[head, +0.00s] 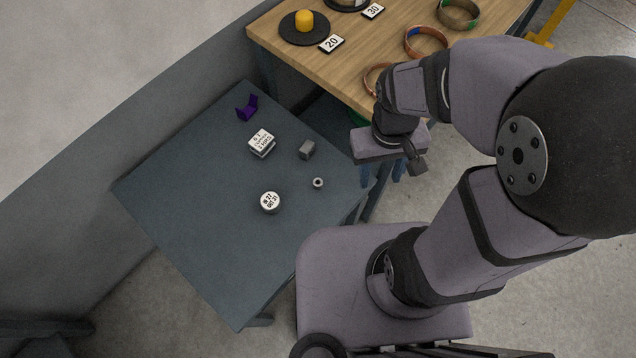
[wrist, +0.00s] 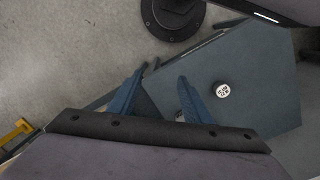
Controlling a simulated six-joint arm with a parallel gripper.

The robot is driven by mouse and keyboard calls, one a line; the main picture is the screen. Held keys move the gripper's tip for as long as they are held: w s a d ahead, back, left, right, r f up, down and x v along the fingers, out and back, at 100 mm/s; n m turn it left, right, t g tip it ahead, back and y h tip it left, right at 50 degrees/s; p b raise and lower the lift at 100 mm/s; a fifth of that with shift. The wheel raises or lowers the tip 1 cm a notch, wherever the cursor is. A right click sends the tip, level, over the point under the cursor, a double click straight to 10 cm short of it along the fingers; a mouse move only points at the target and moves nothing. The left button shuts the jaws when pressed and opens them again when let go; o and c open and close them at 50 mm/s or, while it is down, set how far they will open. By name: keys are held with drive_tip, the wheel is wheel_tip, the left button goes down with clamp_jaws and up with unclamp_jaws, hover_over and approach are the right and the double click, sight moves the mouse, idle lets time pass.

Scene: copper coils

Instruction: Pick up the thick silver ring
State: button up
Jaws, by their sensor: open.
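The thick silver ring (head: 318,183) is a small grey ring with a dark hole, lying on the dark blue-grey table (head: 190,220) near its right side in the head view. My gripper (head: 383,174) is off to the right of the ring, past the table's right edge and apart from it. In the wrist view my gripper (wrist: 161,76) has its two blue fingers spread, with nothing held between them. A small pale shape beside the right finger there is mostly hidden, and I cannot tell whether it is the ring.
Near the ring are a grey block (head: 307,150), a white round labelled piece (head: 270,202), a white labelled block (head: 262,141) and a purple bracket (head: 247,107). A wooden table (head: 345,75) with copper coils stands behind. The dark table's left half is clear.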

wheel_tip(320, 180, down, 7)
drive_tip(key=s+n+g+h+b, duration=0.1)
drive_tip(key=s+n+h+b, duration=0.1)
drive_tip(key=n+h+b, duration=0.3)
drive_tip(key=n+t+b, duration=0.9)
drive_tip(key=n+t, duration=0.4)
drive_tip(key=n, duration=1.2)
approach(317, 185)
drive_tip(key=shift+w+d+f, duration=0.1)
drive_tip(key=shift+w+d, duration=0.15)
drive_tip(key=shift+d, duration=0.25)
drive_tip(key=shift+w+d+f, duration=0.1)
drive_tip(key=shift+w+d, duration=0.1)
drive_tip(key=shift+d, duration=0.3)
drive_tip(key=shift+w+a+f+n+t+y+b, duration=0.15)
drive_tip(key=shift+a+n+t+y+b, duration=0.2)
drive_tip(key=shift+t, duration=0.25)
drive_tip(key=shift+x, duration=0.95)
drive_tip(key=shift+f+x, duration=0.2)
drive_tip(key=shift+x, duration=1.2)
drive_tip(key=shift+f+x, duration=0.15)
drive_tip(key=shift+x, duration=1.2)
